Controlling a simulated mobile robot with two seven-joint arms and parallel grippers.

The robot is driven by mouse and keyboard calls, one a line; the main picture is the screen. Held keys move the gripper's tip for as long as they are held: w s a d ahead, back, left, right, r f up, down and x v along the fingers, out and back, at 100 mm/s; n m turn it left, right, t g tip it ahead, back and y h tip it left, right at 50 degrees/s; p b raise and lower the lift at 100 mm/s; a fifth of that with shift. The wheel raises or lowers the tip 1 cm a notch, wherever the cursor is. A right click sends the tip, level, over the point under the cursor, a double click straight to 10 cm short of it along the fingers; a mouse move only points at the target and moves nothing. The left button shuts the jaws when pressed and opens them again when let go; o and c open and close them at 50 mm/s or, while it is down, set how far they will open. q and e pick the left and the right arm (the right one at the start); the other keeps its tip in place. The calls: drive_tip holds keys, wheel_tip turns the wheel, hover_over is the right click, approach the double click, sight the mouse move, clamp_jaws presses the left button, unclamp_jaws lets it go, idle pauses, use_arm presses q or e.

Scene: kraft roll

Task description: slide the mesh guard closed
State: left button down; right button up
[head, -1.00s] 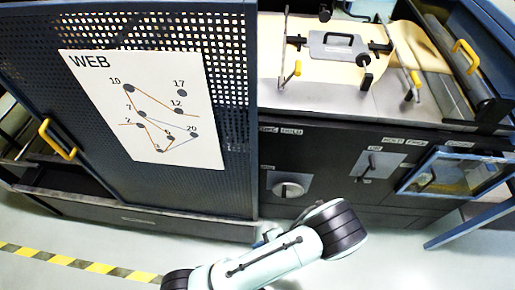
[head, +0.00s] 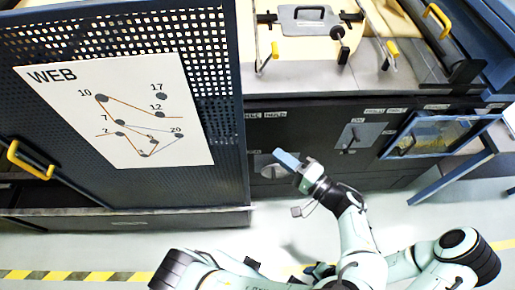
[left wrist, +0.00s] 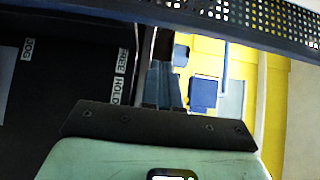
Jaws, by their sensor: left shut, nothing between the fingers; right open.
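The mesh guard (head: 215,130) is a dark blue perforated panel at the left of the head view, with a WEB sheet (head: 125,95) and a yellow handle (head: 30,160) at its left. Its perforated edge also crosses the top of the left wrist view (left wrist: 250,22). My left gripper (head: 287,159) is shut and empty, just right of the guard's right edge and in front of the dark control panel. Its fingers (left wrist: 163,85) point toward the guard in the wrist view; contact cannot be told. My right gripper (head: 320,270) seems to show low, mostly hidden among my arm links.
The dark control panel (head: 310,135) has labels and a lever (head: 350,138). A blue-framed clear flap (head: 432,135) sticks out at the right. The machine bed (head: 305,48) beyond the guard lies uncovered. Floor with striped tape (head: 80,275) is free in front.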

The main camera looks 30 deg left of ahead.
use_arm(q)
drive_tip(key=s+a, duration=0.1)
drive_tip(key=a, duration=0.5)
drive_tip(key=shift+a, duration=0.4)
drive_tip(key=shift+s, duration=0.1)
